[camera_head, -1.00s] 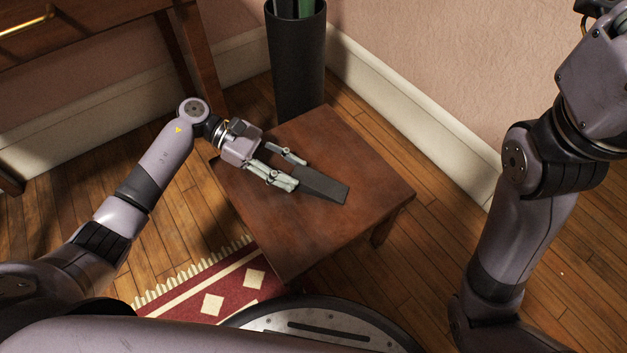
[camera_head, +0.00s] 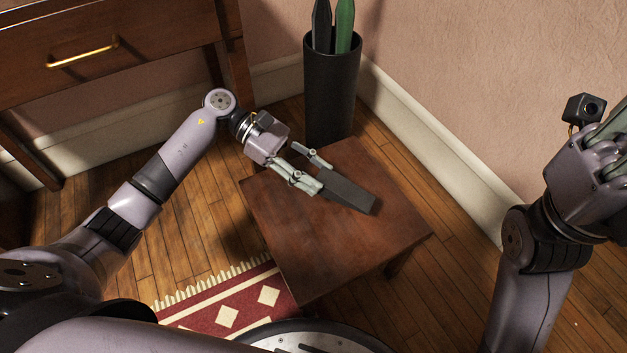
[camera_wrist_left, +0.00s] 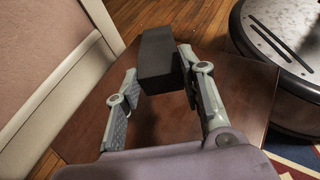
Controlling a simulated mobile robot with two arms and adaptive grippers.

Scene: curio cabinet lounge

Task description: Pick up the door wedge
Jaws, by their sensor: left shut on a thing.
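The door wedge (camera_head: 347,191) is a long dark grey block. My left gripper (camera_head: 318,173) is shut on it, with one finger on each side of its near end, and its far end sticks out past the fingertips. The wedge is over the small brown wooden table (camera_head: 310,250) and appears slightly raised above its top. In the left wrist view the wedge (camera_wrist_left: 162,60) shows as a dark block between the fingers. My right gripper (camera_head: 608,130) is at the right edge, partly cut off, away from the table; its fingertips are not clear.
A black cylindrical holder (camera_head: 331,90) with green and dark items stands behind the table by the pink wall. A wooden desk with a brass-handled drawer (camera_head: 85,55) is at the upper left. A red patterned rug (camera_head: 225,300) lies in front.

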